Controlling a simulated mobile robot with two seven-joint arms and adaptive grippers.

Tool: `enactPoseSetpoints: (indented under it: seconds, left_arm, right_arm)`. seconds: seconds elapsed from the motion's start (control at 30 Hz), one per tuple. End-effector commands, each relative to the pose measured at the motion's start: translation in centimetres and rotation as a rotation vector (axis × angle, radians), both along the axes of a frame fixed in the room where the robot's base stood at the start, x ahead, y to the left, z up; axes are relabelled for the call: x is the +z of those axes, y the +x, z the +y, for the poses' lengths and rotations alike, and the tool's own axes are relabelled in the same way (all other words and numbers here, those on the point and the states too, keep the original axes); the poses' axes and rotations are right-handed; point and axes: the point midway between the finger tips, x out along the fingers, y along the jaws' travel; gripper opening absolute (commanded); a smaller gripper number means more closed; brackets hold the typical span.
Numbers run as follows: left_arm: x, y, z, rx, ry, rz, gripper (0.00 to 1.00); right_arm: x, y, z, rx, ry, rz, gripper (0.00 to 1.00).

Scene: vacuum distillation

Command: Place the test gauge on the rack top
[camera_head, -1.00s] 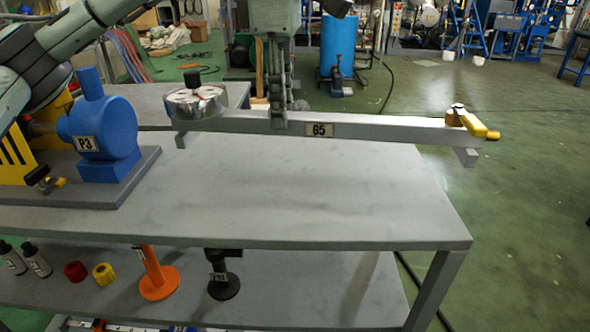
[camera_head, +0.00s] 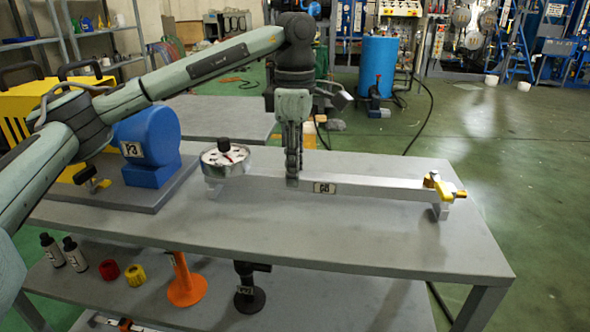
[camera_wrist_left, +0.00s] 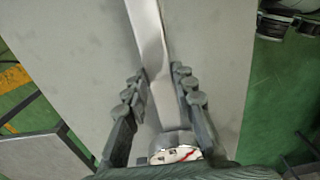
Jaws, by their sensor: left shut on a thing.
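The test gauge is a long light-grey bar (camera_head: 375,188) with a round white-faced dial (camera_head: 226,155) at its left end. A yellow valve handle (camera_head: 446,187) is at its right end, and a small label sits near its middle. My left gripper (camera_head: 292,176) points down and is shut on the bar between the dial and the label. In the wrist view the fingers lie on both sides of the bar (camera_wrist_left: 152,45), with the dial (camera_wrist_left: 176,153) partly hidden. The gauge lies level over the grey rack top (camera_head: 345,242); I cannot tell whether its feet touch. My right gripper is out of view.
A blue pump (camera_head: 150,147) on a grey base stands left of the dial. The rack top is clear in front of the gauge.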

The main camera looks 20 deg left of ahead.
Motion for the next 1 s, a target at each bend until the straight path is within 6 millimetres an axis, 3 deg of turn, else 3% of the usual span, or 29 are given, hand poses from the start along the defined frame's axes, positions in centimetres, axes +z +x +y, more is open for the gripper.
enactPoseSetpoints:
  seconds: [0.47, 0.5, 0.63, 1.0]
  left_arm:
    - [-0.98, 0.05, 0.00, 0.001, -0.002, -0.004, 0.00]
    - [-1.01, 0.02, 0.01, 0.001, 0.000, -0.002, 0.30]
    - [-1.01, 0.02, 0.01, 0.000, -0.001, -0.001, 0.46]
    - [-0.46, 0.03, -0.01, 0.000, -0.001, -0.002, 0.46]
  right_arm:
    - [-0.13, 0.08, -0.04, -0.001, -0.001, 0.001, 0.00]
    - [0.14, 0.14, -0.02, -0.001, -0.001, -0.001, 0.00]
    - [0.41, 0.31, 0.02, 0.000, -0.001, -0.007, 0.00]
    - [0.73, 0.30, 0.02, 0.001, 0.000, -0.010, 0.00]
